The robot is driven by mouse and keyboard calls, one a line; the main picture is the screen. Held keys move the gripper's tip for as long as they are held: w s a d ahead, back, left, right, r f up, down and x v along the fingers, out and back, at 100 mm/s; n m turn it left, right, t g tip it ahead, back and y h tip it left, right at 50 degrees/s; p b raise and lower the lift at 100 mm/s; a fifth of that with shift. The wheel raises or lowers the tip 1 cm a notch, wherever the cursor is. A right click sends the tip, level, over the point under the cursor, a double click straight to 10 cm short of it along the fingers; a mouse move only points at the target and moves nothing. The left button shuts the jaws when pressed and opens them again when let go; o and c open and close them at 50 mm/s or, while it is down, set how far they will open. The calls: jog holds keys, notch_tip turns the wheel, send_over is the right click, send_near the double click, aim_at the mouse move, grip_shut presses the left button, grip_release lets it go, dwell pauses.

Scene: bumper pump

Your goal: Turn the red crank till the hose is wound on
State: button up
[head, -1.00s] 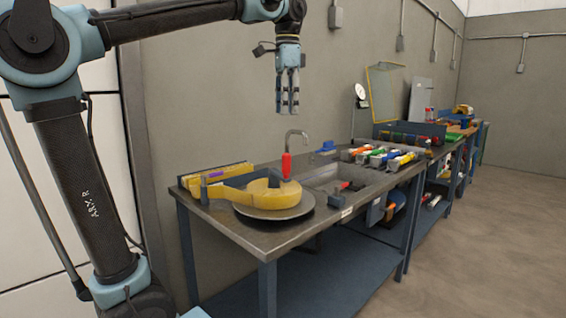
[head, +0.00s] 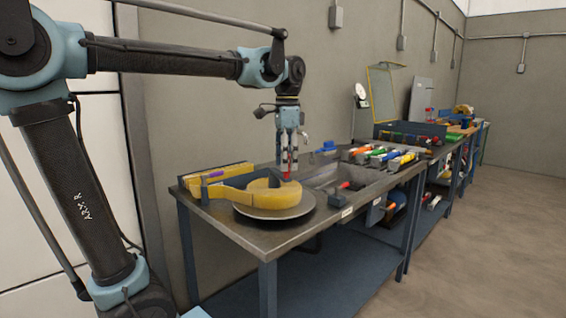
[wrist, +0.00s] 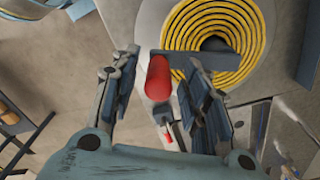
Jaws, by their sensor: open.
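The red crank handle (wrist: 158,78) stands upright on a grey crank arm (wrist: 222,63) over the reel; it also shows in the head view (head: 286,168). My gripper (head: 290,166) has come down over the handle from above.
The metal workbench (head: 235,233) holds the reel near its front left. A yellow tray (head: 215,173) lies along the wall side. Right of the reel are a sunken basin (head: 325,178) and a row of coloured-handled items (head: 380,153). The floor at the right is clear.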

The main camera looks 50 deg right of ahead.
jog(key=shift+f, duration=0.4)
grip_shut()
